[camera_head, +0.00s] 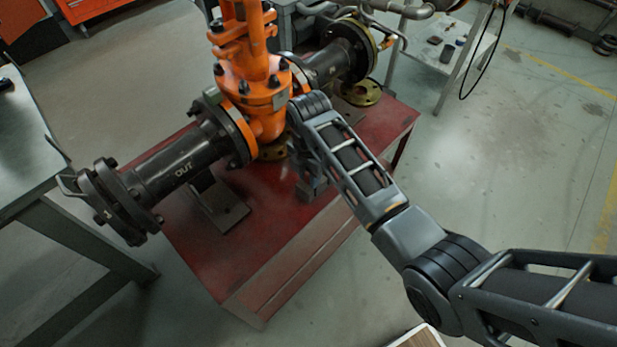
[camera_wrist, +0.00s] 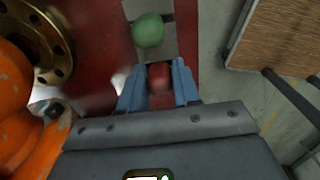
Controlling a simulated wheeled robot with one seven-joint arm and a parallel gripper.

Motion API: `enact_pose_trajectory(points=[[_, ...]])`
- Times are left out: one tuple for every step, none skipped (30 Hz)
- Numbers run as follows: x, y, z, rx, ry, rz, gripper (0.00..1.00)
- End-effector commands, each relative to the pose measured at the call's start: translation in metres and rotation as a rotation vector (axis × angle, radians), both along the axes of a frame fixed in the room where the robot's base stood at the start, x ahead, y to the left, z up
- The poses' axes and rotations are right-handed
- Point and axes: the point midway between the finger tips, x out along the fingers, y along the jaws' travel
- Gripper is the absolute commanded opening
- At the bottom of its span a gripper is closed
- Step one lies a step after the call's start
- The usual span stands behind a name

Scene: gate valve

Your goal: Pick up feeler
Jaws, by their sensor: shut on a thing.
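My gripper (camera_wrist: 158,72) points down over the red stand in the wrist view. Its two blue fingers are shut on a small red piece (camera_wrist: 160,77), which I take to be the feeler. Its full shape is hidden between the fingers. A rounded green thing (camera_wrist: 148,30) lies just ahead of the fingertips, apart from them. In the head view my gripper (camera_head: 308,188) is small and dark, low beside the orange valve body, and what it holds cannot be made out there.
The orange gate valve (camera_head: 262,105) and its dark flanged pipe (camera_head: 180,165) stand close left of my gripper on the red stand (camera_head: 270,225). A brass flange (camera_wrist: 45,45) is at left in the wrist view. A grey bench (camera_head: 25,150) is at left; open floor (camera_head: 500,170) is at right.

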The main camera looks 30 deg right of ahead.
Motion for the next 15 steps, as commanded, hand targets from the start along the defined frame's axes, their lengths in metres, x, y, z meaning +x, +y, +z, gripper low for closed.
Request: enact_pose_trajectory(points=[[0.0, 0.0, 0.0, 0.0, 0.0, 0.0, 0.09], [0.0, 0.0, 0.0, 0.0, 0.0, 0.0, 0.06], [0.0, 0.0, 0.0, 0.0, 0.0, 0.0, 0.02], [0.0, 0.0, 0.0, 0.0, 0.0, 0.0, 0.02], [0.0, 0.0, 0.0, 0.0, 0.0, 0.0, 0.02], [0.0, 0.0, 0.0, 0.0, 0.0, 0.0, 0.02], [0.0, 0.0, 0.0, 0.0, 0.0, 0.0, 0.01], [0.0, 0.0, 0.0, 0.0, 0.0, 0.0, 0.01], [0.0, 0.0, 0.0, 0.0, 0.0, 0.0, 0.01], [0.0, 0.0, 0.001, 0.0, 0.0, 0.0, 0.01], [0.0, 0.0, 0.002, 0.0, 0.0, 0.0, 0.01], [0.0, 0.0, 0.004, 0.0, 0.0, 0.0, 0.01], [0.0, 0.0, 0.006, 0.0, 0.0, 0.0, 0.01], [0.0, 0.0, 0.009, 0.0, 0.0, 0.0, 0.01], [0.0, 0.0, 0.013, 0.0, 0.0, 0.0, 0.01]])
